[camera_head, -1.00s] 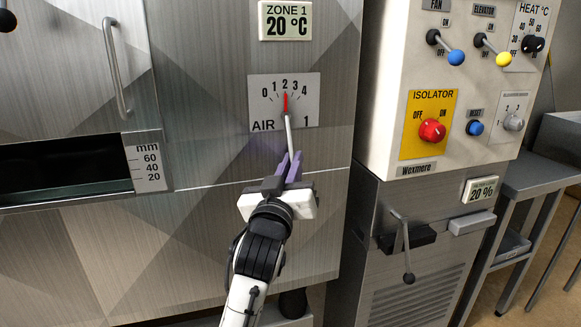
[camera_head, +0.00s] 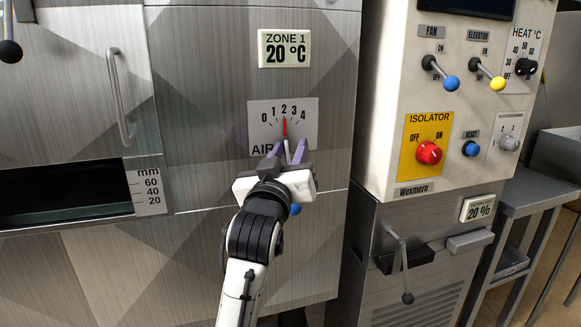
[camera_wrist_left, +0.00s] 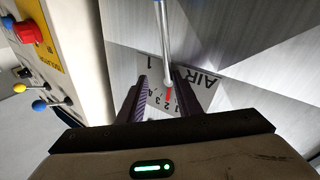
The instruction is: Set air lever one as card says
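The air one dial plate (camera_head: 308,112) is marked 0 to 4, and its red pointer (camera_head: 285,128) stands at about 2. My left gripper (camera_head: 288,150) is in front of the plate's lower part with its purple fingers apart. In the left wrist view, the lever's metal rod (camera_wrist_left: 165,45) runs between and past the open fingers (camera_wrist_left: 160,85), with no clear grip on it. A blue knob (camera_head: 295,209) shows just below the gripper in the head view. My right gripper is out of view. No instruction card can be made out.
A zone 1 display (camera_head: 285,48) reading 20 °C is above the dial. A control panel with a red isolator knob (camera_head: 429,153) and fan and elevator levers stands at the right. A door handle (camera_head: 118,97) juts out at the left.

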